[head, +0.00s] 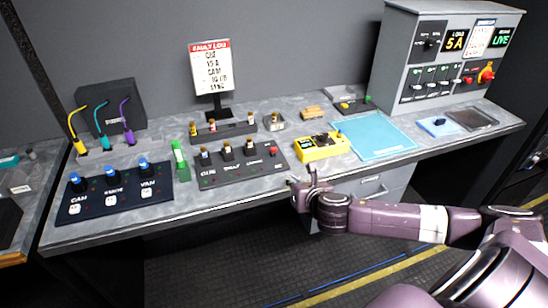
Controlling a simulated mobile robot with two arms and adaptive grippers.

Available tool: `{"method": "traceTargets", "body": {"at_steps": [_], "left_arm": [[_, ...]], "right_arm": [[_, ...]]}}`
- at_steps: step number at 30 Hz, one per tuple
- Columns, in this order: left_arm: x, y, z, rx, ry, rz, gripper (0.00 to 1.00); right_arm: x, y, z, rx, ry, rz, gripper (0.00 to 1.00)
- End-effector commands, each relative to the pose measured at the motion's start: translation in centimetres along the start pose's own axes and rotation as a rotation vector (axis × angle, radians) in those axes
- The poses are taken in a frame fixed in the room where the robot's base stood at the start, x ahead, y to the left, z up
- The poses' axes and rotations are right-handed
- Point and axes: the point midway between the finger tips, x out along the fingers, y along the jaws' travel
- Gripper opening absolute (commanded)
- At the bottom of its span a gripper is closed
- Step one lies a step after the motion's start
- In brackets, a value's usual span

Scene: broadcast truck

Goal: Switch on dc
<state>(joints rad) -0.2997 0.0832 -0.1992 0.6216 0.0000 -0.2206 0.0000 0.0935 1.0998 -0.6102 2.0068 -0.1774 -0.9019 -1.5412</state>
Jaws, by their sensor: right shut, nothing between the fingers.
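A grey power cabinet (387,65) stands at the back right of the bench. Its sloped front has a row of small black toggle switches (430,82) with labels too small to read, so I cannot tell which is dc. My right gripper (311,174) is shut and empty at the bench's front edge, in front of the yellow meter and well left of and below the cabinet. My left gripper is out of view.
A yellow meter (322,148), a blue mat (372,135), a black fuse panel (236,165) and a panel with blue-topped plugs (117,196) lie on the bench. A red knob on yellow (487,74) is at the cabinet's right. A sign (211,68) stands at the back.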

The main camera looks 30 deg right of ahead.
Motion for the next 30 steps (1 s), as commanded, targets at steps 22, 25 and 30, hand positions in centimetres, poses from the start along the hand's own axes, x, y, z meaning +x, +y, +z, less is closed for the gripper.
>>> {"method": "traceTargets", "body": {"at_steps": [22,25,30], "left_arm": [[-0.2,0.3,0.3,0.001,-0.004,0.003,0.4],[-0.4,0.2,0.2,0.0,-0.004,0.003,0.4],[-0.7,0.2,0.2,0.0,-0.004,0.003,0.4]], "right_arm": [[0.7,-0.1,2.5,-0.165,-0.04,0.007,0.0],[2.1,-0.1,2.6,-0.163,-0.04,0.007,0.0],[5.2,0.0,2.8,-0.163,-0.04,0.007,0.0]]}}
